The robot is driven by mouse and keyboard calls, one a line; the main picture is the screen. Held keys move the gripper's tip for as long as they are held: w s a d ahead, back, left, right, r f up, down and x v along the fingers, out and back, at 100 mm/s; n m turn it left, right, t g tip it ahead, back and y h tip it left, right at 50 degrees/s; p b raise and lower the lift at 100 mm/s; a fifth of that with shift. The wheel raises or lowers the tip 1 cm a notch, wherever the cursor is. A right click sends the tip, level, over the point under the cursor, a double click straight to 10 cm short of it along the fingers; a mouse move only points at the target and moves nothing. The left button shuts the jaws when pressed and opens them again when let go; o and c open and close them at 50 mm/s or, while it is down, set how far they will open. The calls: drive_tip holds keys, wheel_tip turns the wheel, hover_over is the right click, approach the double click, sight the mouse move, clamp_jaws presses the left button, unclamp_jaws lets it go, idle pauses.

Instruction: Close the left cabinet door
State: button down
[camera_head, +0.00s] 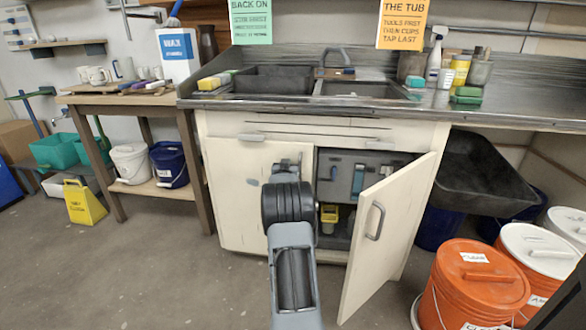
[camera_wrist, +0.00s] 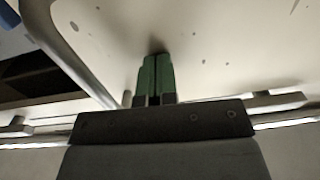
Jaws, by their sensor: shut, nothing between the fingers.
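The left cabinet door (camera_head: 232,212) is a cream panel under the sink. It looks flush or nearly flush with the cabinet front; my arm hides part of its right side, so I cannot tell if a small gap is left. In the wrist view, the green fingertips of my gripper (camera_wrist: 155,78) are together and empty. They point at a cream panel (camera_wrist: 215,45) and seem to touch it, beside a grey bar handle (camera_wrist: 75,55). In the head view my arm hides the fingertips.
The right cabinet door (camera_head: 392,228) stands wide open into the floor space, showing tools inside. Orange buckets (camera_head: 470,285) stand at the right. A wooden side table (camera_head: 130,98) and a yellow floor sign (camera_head: 84,203) are at the left. The front left floor is clear.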

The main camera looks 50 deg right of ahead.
drive_tip(key=shift+d+r, duration=0.15)
drive_tip(key=shift+r, duration=0.3)
drive_tip(key=p+v, duration=0.1)
drive_tip(key=v, duration=1.3)
drive_tip(key=shift+w+a+f, duration=0.2)
drive_tip(key=shift+a+f, duration=0.1)
drive_tip(key=shift+f, duration=0.2)
drive_tip(key=shift+r, duration=0.1)
drive_tip(key=w+a+r+n+t+y+p, duration=0.15)
drive_tip(key=a+r+n+y+p, duration=0.75)
drive_tip(key=a+r+p, duration=1.35)
drive_tip(key=s+a+r+n+g+y+p, duration=0.1)
drive_tip(key=s+a+r+g+y+p, duration=0.2)
drive_tip(key=s+a+r+p, duration=0.3)
drive_tip(key=s+a+r+n+g+y+p, duration=0.1)
drive_tip(key=s+a+r+g+y+p, duration=0.2)
drive_tip(key=s+a+r+p, duration=0.3)
drive_tip(key=s+a+g+p, duration=0.1)
drive_tip(key=s+a, duration=0.4)
drive_tip(key=s, duration=0.1)
drive_tip(key=shift+s+a+n+g, duration=0.2)
drive_tip(key=shift+a+n+g, duration=0.1)
drive_tip(key=shift+g, duration=0.05)
